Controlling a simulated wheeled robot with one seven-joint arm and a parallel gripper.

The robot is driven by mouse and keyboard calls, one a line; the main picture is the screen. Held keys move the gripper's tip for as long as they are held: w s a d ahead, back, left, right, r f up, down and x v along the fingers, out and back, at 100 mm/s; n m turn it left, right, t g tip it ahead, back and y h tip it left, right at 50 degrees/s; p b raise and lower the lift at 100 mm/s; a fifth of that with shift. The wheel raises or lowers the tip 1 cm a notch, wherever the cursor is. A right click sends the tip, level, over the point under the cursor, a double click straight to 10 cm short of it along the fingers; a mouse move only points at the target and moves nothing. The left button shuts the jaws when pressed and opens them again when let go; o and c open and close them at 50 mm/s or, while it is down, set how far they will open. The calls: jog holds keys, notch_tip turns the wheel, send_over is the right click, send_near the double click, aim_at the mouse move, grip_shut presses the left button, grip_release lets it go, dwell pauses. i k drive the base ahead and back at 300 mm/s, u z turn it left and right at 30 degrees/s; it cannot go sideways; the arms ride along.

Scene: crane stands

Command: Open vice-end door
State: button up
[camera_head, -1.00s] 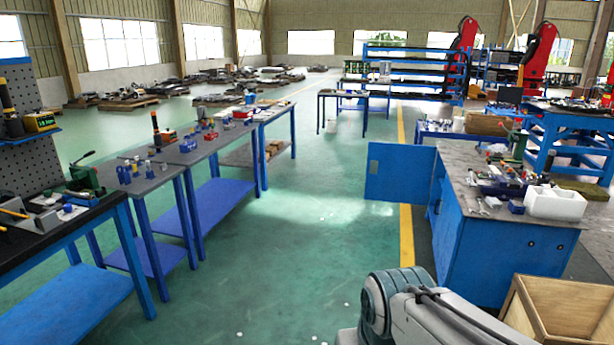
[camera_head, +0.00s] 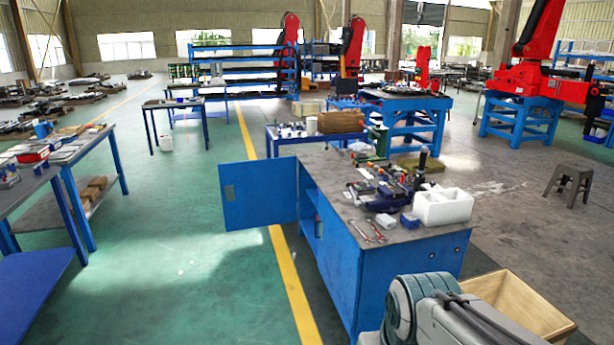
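A blue workbench cabinet (camera_head: 338,262) with a grey top stands right of the middle. One blue door (camera_head: 258,194) stands swung out to the left from its far end, and a dark opening with a shelf (camera_head: 309,196) shows beside it. The nearer part of that side looks closed. A green vice-like tool (camera_head: 379,141) stands at the far end of the top, and a dark blue clamp-like tool (camera_head: 375,196) lies nearer; I cannot tell for certain which is the vice. My gripper is out of view; only part of my arm shows at the bottom right.
A white box (camera_head: 442,207) and wrenches (camera_head: 367,231) lie on the cabinet's near end. A wooden crate (camera_head: 525,312) stands at the lower right, close to my arm. Green floor (camera_head: 200,280) is clear left of the cabinet. Blue tables (camera_head: 62,195) line the left.

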aim_at(340, 257)
jog(key=u, duration=0.15)
jog(key=i, duration=0.85)
jog(key=u, duration=0.75)
jog(key=i, duration=1.55)
jog(key=z, duration=0.85)
jog(key=i, duration=1.2)
jog(key=z, duration=0.85)
